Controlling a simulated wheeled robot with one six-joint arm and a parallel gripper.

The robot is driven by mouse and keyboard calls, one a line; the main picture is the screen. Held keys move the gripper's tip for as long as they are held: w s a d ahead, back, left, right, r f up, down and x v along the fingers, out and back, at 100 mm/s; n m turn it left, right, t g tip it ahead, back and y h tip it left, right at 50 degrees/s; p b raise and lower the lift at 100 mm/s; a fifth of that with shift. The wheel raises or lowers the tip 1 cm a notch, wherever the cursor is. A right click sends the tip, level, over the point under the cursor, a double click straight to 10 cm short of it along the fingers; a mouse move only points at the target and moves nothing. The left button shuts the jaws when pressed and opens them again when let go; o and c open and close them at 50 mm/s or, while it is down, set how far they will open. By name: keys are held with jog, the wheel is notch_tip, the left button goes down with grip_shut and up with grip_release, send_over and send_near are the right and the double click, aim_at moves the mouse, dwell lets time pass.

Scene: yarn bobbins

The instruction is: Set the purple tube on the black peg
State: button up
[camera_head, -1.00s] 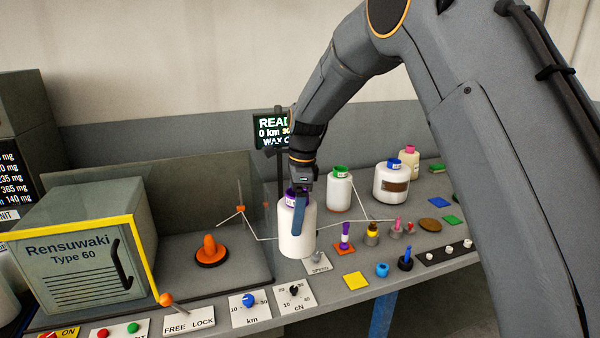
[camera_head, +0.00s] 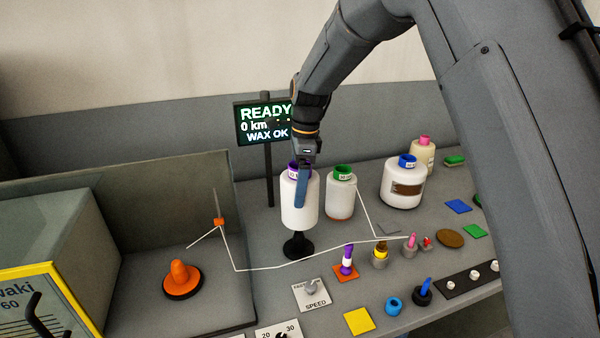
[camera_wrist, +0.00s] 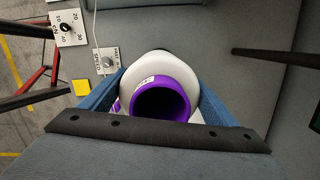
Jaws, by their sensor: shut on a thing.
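The purple tube (camera_head: 293,168) wound with white yarn is upright in my gripper (camera_head: 303,178). In the wrist view the open purple tube end (camera_wrist: 161,103) and white yarn sit between the blue fingers, and my gripper (camera_wrist: 160,100) is shut on it. The black peg (camera_head: 298,246) shows directly below the bobbin in the head view, with its round base and lower part in sight. Its top is hidden behind or inside the bobbin; I cannot tell which. The bobbin's lower edge is above the peg's base.
A green-tubed bobbin (camera_head: 341,198) stands close on the right, with a blue-tubed one (camera_head: 401,185) beyond. An orange peg (camera_head: 180,278) is at left. A thin white thread (camera_head: 290,264) crosses the bench in front. The speed switch plate (camera_head: 312,294) lies nearer.

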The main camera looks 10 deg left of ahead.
jog(key=shift+w+a, duration=0.15)
jog(key=shift+r+p, duration=0.15)
jog(key=shift+p, duration=0.25)
notch_tip(320, 180, down, 3)
jog(key=shift+f+b, duration=0.2)
jog(key=shift+b, duration=0.15)
